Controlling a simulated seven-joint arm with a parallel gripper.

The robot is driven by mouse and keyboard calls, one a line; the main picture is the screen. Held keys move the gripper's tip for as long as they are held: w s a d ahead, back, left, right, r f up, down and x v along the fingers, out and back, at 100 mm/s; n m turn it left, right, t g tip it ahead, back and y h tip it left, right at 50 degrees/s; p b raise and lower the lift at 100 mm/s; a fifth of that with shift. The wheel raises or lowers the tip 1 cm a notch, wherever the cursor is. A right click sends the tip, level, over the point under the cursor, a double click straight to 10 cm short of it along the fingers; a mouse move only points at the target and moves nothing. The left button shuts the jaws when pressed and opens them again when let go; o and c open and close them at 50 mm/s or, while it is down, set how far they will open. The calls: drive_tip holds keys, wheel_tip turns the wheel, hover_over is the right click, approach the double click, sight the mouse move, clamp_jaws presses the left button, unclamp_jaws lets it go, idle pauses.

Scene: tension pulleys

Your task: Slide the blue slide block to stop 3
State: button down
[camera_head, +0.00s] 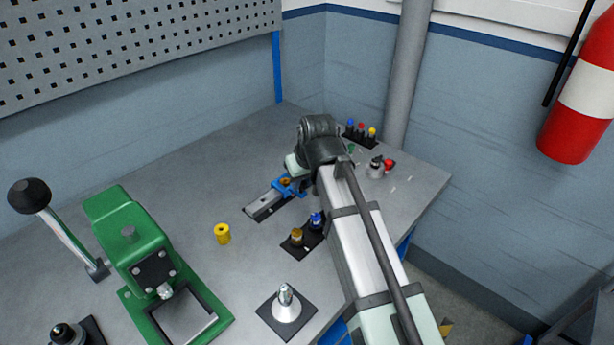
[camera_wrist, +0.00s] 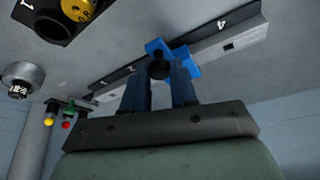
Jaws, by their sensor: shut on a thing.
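The blue slide block (camera_head: 290,187) sits on a grey metal rail (camera_head: 264,208) in the middle of the bench. In the wrist view the block (camera_wrist: 186,62) straddles the rail (camera_wrist: 226,38), with the mark 4 to its right and a smaller, hard-to-read mark to its left. The mark beside the block itself is hidden. My gripper (camera_wrist: 160,76) is shut on the block's dark round knob, its two blue-grey fingers on either side. In the head view my arm and wrist hide the fingers and the rail's far end.
A black holder (camera_head: 306,246) with a brass and a blue-topped piece stands right of the rail. A yellow spool (camera_head: 222,233) stands loose in front. A green press (camera_head: 140,250) is at left, a silver cone (camera_head: 286,305) in front. Coloured buttons (camera_head: 361,130) lie beyond my wrist.

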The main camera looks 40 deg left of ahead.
drive_tip(key=c, duration=0.9)
unclamp_jaws()
drive_tip(key=v, duration=1.3)
drive_tip(key=shift+s+d+r, duration=0.15)
drive_tip(key=shift+d+r, duration=0.05)
drive_tip(key=shift+r, duration=0.1)
